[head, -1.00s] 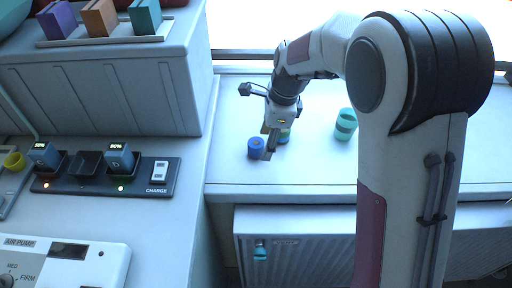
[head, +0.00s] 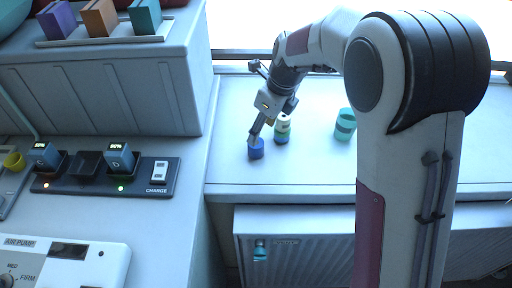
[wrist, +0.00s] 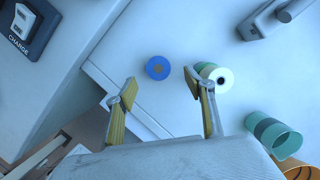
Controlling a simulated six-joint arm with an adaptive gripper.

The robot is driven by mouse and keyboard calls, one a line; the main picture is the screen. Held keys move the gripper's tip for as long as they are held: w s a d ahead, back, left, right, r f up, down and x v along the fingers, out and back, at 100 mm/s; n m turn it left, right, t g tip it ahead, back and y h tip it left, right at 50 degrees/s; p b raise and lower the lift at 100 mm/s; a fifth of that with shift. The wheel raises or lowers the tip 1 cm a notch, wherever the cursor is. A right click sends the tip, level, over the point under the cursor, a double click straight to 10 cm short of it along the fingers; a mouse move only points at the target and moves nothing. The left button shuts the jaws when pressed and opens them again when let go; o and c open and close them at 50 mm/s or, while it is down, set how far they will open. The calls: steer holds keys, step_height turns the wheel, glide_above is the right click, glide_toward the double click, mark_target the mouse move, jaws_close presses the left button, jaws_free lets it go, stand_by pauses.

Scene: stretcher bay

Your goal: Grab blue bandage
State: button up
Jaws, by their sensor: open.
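The blue bandage (head: 256,152) is a short blue roll standing on the white counter, near its left front part. In the wrist view the blue bandage (wrist: 158,68) shows from above as a blue disc with a brownish centre, just beyond and between the spread fingertips. My gripper (head: 262,130) is over the counter beside the roll, with a finger overlapping it in the head view; I cannot tell whether they touch. In the wrist view my gripper (wrist: 160,87) is open, its yellow-padded fingers apart and nothing between them.
A green and white roll (head: 282,134) stands close right of the bandage, near my right finger in the wrist view. A teal banded cup (head: 345,124) stands farther right. A charger strip (head: 105,175) is on the left cabinet. The counter's right side is clear.

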mark_target(256, 148)
steer(key=shift+f, duration=0.1)
steer(key=shift+x, duration=1.25)
steer(key=shift+x, duration=2.6)
steer(key=shift+s+a, duration=0.1)
steer(key=shift+s, duration=0.05)
steer(key=c, duration=1.2)
